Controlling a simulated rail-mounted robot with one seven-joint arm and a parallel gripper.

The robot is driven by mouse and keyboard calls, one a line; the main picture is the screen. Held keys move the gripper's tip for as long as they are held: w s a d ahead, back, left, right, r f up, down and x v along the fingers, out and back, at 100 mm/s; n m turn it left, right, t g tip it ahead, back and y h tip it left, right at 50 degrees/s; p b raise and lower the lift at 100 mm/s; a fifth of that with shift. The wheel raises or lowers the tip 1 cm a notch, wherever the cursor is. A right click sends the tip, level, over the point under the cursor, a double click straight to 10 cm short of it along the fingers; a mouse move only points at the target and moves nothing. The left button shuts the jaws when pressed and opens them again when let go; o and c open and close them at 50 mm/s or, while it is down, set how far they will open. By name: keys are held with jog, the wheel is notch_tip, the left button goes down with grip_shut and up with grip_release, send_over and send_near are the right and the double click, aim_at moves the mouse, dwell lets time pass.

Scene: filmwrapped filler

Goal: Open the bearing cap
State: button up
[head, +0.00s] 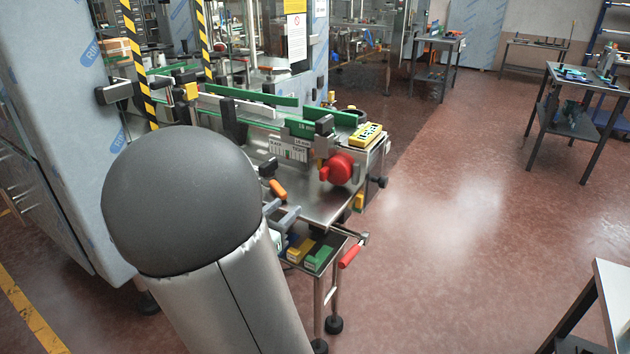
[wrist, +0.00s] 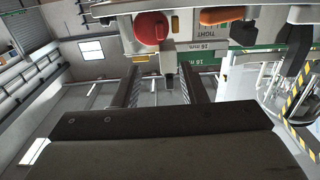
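A red round part (head: 341,168) sits on the front end of the conveyor machine, with a smaller red lobe at its left. It may be the bearing cap; I cannot tell for sure. The red part also shows near the top of the wrist view (wrist: 151,27). My gripper (wrist: 160,72) is open, its two dark fingers apart, with nothing held between them. A dark block on a grey bracket (wrist: 168,58) appears beyond the gap, below the red part in the picture. In the head view my dark, rounded arm link covers the area to the left, and the fingers cannot be made out.
An orange handle (head: 278,190) and green guide rails (head: 250,95) are near the red part. A yellow box (head: 366,135) stands on the machine's corner. A red-handled lever (head: 350,256) and lower shelf blocks (head: 318,258) are in front.

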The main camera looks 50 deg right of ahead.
aim_at(321, 176)
jog(key=d, duration=0.5)
jog(key=w+d, duration=0.1)
jog(key=d, duration=0.4)
jog(key=w+d, duration=0.1)
jog(key=d, duration=0.5)
jog(key=shift+w, duration=0.1)
grip_shut()
